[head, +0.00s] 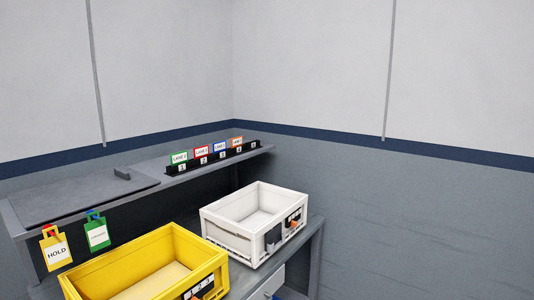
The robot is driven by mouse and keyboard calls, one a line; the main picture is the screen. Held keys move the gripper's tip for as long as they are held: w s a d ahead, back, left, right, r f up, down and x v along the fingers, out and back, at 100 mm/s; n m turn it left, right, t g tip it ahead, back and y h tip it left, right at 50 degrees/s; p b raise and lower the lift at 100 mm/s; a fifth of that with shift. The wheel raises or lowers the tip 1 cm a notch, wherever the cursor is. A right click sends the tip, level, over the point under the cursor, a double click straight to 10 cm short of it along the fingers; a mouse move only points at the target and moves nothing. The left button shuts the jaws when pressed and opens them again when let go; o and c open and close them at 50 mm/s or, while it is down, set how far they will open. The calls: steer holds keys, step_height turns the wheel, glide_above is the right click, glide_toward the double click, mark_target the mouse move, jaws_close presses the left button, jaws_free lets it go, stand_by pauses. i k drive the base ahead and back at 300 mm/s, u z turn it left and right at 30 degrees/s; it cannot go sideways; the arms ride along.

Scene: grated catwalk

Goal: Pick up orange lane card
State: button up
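The orange lane card (237,141) stands upright in the black slotted rack (214,158) on the upper shelf. It is at the slot numbered 4, to the right of the blue card (219,146). A red card (202,153) and a green card (179,157) stand further left in the same rack. The slot numbered 5 at the right end holds no card that I can see. The cards are small here and their print is hard to read. My gripper is not in view.
A white bin (254,244) and a yellow bin (213,262) stand on the lower surface in front of the shelf. A yellow HOLD tag (56,262) and a green tag (96,246) hang at the shelf's front left. A dark mat (80,198) lies on the shelf's left.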

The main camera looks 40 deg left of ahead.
mark_target(237, 142)
steer(key=u, duration=0.3)
steer(key=i, duration=1.45)
steer(key=u, duration=0.6)
steer(key=i, duration=0.8)
steer(key=u, duration=0.9)
steer(key=i, duration=0.55)
steer(key=u, duration=0.85)
steer(key=i, duration=0.8)
steer(key=u, duration=0.5)
